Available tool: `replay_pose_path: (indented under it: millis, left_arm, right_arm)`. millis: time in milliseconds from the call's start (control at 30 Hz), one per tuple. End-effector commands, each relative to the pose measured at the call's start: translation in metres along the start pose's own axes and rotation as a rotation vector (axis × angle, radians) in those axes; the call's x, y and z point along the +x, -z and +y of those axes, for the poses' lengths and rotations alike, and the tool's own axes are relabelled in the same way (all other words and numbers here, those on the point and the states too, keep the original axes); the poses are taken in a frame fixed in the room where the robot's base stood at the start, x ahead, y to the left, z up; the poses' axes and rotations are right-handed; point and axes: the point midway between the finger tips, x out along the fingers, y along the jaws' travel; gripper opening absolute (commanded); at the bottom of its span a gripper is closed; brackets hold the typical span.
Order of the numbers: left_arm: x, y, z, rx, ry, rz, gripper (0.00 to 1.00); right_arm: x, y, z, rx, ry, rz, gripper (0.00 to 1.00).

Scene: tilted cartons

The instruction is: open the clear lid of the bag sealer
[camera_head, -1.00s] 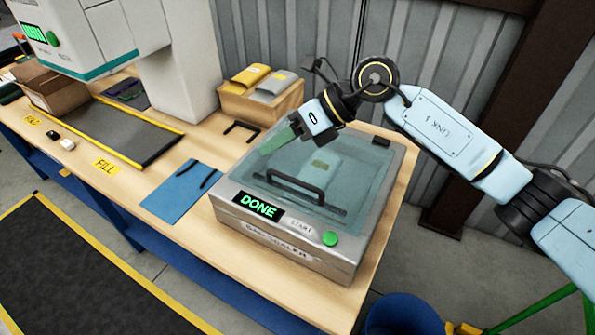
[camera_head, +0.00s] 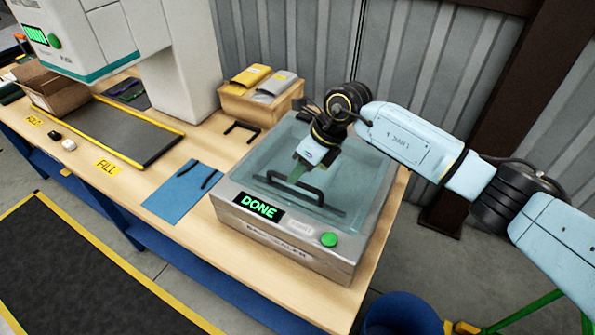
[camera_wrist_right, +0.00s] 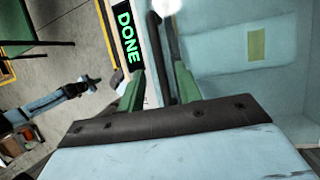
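The bag sealer (camera_head: 285,243) is a grey metal box with its clear lid (camera_head: 345,185) shut and a green "DONE" display. A black bar handle (camera_head: 312,200) runs along the lid near its front; it also shows in the wrist view (camera_wrist_right: 171,50). My right gripper (camera_head: 297,174) reaches down over the lid at the handle. In the wrist view its two green fingers (camera_wrist_right: 158,88) stand apart, with the handle seen between them; I cannot tell whether they touch it. A pale pouch with a yellowish label (camera_wrist_right: 257,44) shows through the lid. My left gripper is out of view.
A green button (camera_head: 329,240) sits on the sealer's front right. A blue mat (camera_head: 170,200) with black strips lies left of it on the wooden table. A box with yellow and grey packs (camera_head: 240,105) stands behind. A blue bin (camera_head: 400,315) stands below, right.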

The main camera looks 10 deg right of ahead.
Motion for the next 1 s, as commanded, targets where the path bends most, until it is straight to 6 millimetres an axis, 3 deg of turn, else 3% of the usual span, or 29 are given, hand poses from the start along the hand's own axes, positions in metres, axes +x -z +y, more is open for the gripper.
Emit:
replay_pose_path:
  millis: [200,500,767,1000]
  left_arm:
    - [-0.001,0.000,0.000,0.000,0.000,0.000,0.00]
    - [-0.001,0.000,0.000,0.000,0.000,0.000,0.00]
    - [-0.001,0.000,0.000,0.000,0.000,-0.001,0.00]
    - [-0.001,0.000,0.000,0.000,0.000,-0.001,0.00]
  right_arm:
    - [0.018,0.000,0.000,0.000,-0.001,-0.001,0.34]
    - [0.020,0.000,0.000,0.000,0.000,-0.002,0.34]
    - [0.020,0.000,0.000,0.000,0.000,-0.002,0.00]
    - [0.020,0.000,0.000,0.000,0.000,-0.002,0.00]
